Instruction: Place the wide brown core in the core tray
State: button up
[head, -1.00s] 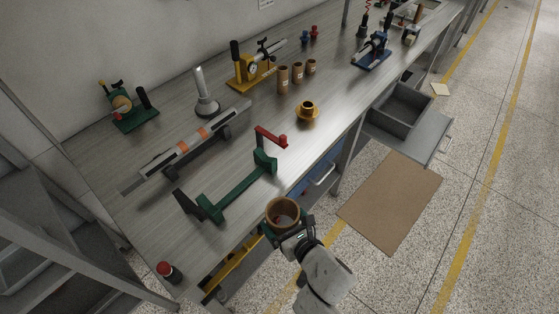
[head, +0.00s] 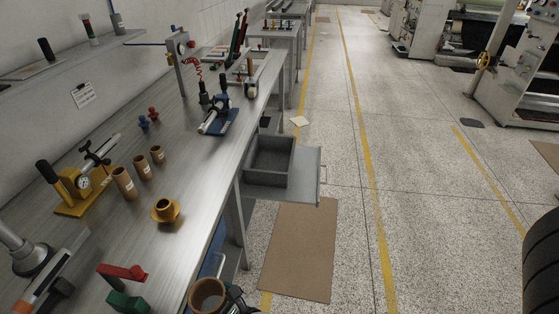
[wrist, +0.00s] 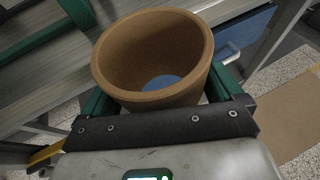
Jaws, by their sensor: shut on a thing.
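The wide brown core (head: 207,292) is a short, thick-walled open ring at the bottom of the head view, beside the bench's front edge. It fills the upper middle of the wrist view (wrist: 150,95), its open end towards the camera. My gripper (head: 233,298) is shut on it, with a green finger on each side in the wrist view. A grey open tray (head: 270,162), which looks like the core tray, stands on a shelf off the bench's front side, farther along. It looks empty and is well apart from my gripper.
Several narrow brown cores (head: 142,167) stand on the bench beside a yellow flanged piece (head: 166,210). A yellow gauge stand (head: 80,188) and a blue-based tool (head: 217,118) are also on the bench. A brown mat (head: 298,250) lies on the floor. The aisle is open.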

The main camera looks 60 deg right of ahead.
aim_at(267, 163)
jog(key=i+l+z, duration=0.1)
jog(key=l, duration=0.35)
jog(key=i+l+z, duration=0.15)
jog(key=i+l, duration=0.2)
jog(key=i+l+z, duration=0.1)
jog(key=i+l, duration=0.15)
jog(key=l, duration=0.3)
jog(key=i+l+z, duration=0.15)
jog(key=i+l, duration=0.15)
jog(key=i+j, duration=0.15)
jog(key=i, duration=0.35)
